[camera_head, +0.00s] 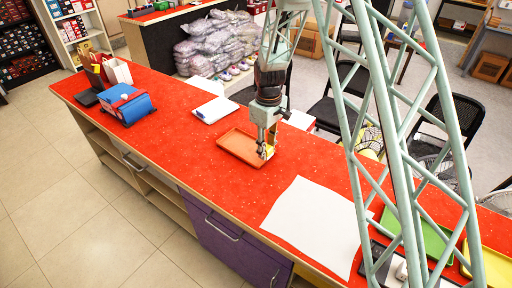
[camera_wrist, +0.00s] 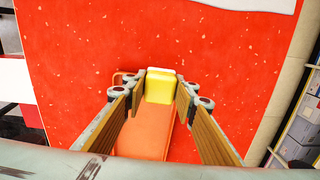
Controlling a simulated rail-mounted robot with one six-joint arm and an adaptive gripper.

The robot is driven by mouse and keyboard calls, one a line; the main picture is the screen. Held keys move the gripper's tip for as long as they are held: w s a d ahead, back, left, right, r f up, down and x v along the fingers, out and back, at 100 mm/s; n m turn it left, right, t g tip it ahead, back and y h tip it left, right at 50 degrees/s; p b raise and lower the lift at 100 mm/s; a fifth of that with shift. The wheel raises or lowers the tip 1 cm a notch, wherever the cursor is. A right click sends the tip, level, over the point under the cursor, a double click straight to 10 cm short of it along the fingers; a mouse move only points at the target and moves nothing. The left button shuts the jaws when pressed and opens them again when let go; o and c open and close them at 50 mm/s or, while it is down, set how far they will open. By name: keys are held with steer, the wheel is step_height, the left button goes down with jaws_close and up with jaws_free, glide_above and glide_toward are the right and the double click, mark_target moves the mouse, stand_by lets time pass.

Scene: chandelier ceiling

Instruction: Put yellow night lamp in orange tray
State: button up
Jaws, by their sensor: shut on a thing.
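The yellow night lamp (camera_wrist: 160,86) is a small yellow block between the fingertips of my gripper (camera_wrist: 161,91) in the wrist view. My gripper is shut on it. In the head view my gripper (camera_head: 265,150) is at the right end of the orange tray (camera_head: 237,143), and only a bit of yellow shows beside the fingers. The orange tray also shows below the lamp in the wrist view (camera_wrist: 150,138). The lamp is over or at one end of the tray; I cannot tell whether it touches it.
The tray lies on a long red counter (camera_head: 185,115). A white sheet (camera_head: 312,222) lies nearer, with a green tray (camera_head: 425,238) and a yellow tray (camera_head: 492,266) at the right. Black chairs (camera_head: 345,95) stand behind.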

steer(key=w+a, duration=0.1)
steer(key=w, duration=0.1)
steer(key=w+a, duration=0.1)
steer(key=w, duration=0.1)
steer(key=w+a, duration=0.2)
steer(key=shift+w+f, duration=0.15)
steer(key=shift+f, duration=0.2)
steer(key=shift+f, duration=0.1)
steer(key=shift+f, duration=1.65)
steer(key=shift+f+b, duration=0.2)
steer(key=shift+b, duration=0.1)
steer(key=o, duration=0.9)
steer(key=shift+r, duration=0.15)
step_height(320, 180, up, 12)
steer(key=shift+r+p, duration=0.1)
steer(key=shift+p, duration=0.45)
